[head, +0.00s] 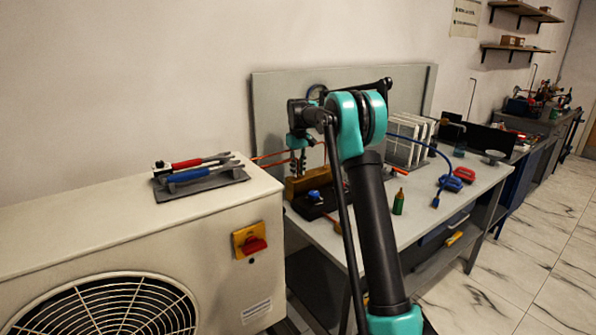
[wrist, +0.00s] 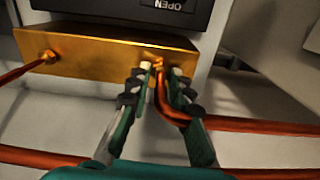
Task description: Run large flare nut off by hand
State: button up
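A brass block (wrist: 100,55) has a copper pipe (wrist: 250,126) joined to its right end and another pipe at its left end. A small brass flare nut (wrist: 158,66) sits at the right-hand joint. My gripper (wrist: 161,70) has one fingertip on each side of this nut, and the pipe bends away between the fingers. I cannot tell whether both pads touch the nut. In the head view my gripper (head: 298,160) points down over the brass block (head: 305,183) on the bench; the nut is too small to make out there.
A dark box marked OPEN (wrist: 130,12) is beside the block. The bench (head: 425,210) also holds a green bottle (head: 398,202), a blue hose and red-blue gauges (head: 452,182). Hand tools (head: 200,170) lie on the white fan unit (head: 100,225) to the left.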

jog(key=o, duration=0.3)
jog(key=shift+o, duration=0.2)
notch_tip(320, 180, up, 12)
dwell(0.4)
